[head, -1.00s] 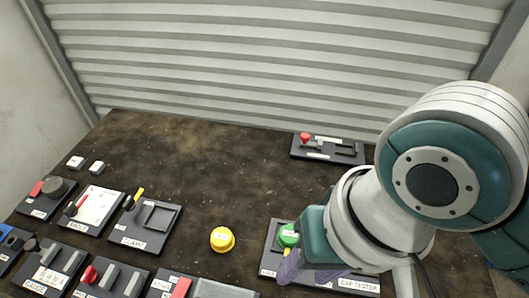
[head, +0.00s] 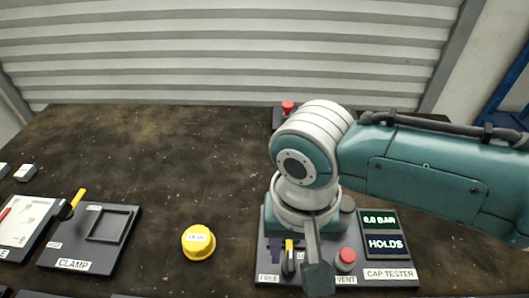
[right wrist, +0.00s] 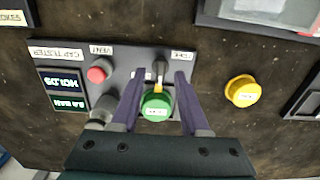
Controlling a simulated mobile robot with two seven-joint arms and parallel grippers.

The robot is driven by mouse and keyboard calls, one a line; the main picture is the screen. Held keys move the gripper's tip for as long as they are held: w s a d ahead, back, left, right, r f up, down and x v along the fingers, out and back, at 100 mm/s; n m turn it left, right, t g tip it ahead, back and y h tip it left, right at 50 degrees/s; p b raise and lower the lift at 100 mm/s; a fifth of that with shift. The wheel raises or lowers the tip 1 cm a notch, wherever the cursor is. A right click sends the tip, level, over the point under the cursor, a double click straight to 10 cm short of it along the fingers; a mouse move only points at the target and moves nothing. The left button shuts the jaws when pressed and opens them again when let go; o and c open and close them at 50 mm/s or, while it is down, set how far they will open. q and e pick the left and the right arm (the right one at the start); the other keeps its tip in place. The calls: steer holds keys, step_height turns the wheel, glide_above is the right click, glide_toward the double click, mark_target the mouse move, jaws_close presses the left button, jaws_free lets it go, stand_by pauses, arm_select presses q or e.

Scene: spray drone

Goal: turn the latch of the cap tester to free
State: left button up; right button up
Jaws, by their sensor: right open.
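The cap tester (head: 400,274) is a dark board at the lower right of the head view. Its screen (head: 383,232) reads HOLDS under a bar figure. A red VENT button (head: 345,259) stands on it, and a FREE label is at its front left. The latch (head: 289,257), dark with a yellow part, also shows in the right wrist view (right wrist: 159,69), beside a green cap (right wrist: 157,107). My right gripper (right wrist: 159,76) is open, pointing down, its purple fingers on either side of the latch and cap. Contact with the latch cannot be told. My left gripper is not in view.
A yellow cap (head: 198,242) lies on the table left of the tester. The clamp board (head: 75,251) is further left. A board with a red knob (head: 287,108) is behind my right arm.

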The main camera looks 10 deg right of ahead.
step_height(320, 180, down, 2)
steer(key=shift+f, duration=0.1)
steer(key=shift+c, duration=0.2)
jaws_close()
stand_by(0.4)
